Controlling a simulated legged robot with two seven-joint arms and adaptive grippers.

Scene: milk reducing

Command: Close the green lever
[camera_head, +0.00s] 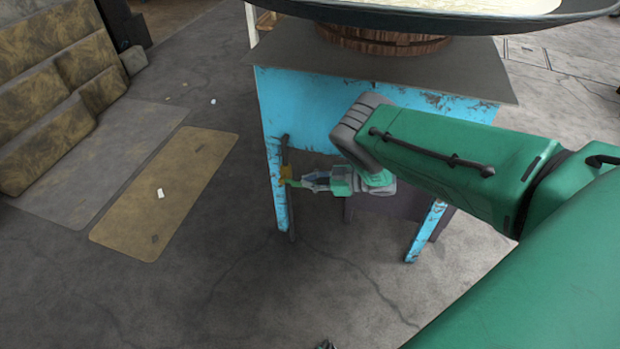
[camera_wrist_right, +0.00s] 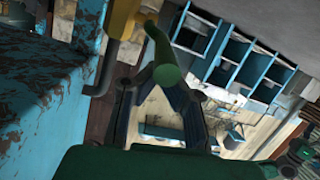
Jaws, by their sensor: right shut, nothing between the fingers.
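The green lever (camera_head: 291,183) is small in the head view, at the left front leg of the blue stand, beside a yellow valve body (camera_head: 285,172). In the right wrist view the green lever (camera_wrist_right: 162,52) runs down from near the yellow valve (camera_wrist_right: 122,18) toward my fingers. My right gripper (camera_head: 304,184) is shut with nothing held, its tips at or very near the lever. In the wrist view its dark fingers (camera_wrist_right: 162,84) overlap the lever's lower end; I cannot tell whether they touch it. My left gripper is not seen.
The blue stand (camera_head: 300,105) has a grey top (camera_head: 290,48) carrying a wide dark pan (camera_head: 400,17). A dark pipe (camera_head: 287,160) runs by its left leg. Floor to the left is mostly open, with a tan mat (camera_head: 165,190). A small dark thing (camera_head: 325,345) shows at the bottom edge.

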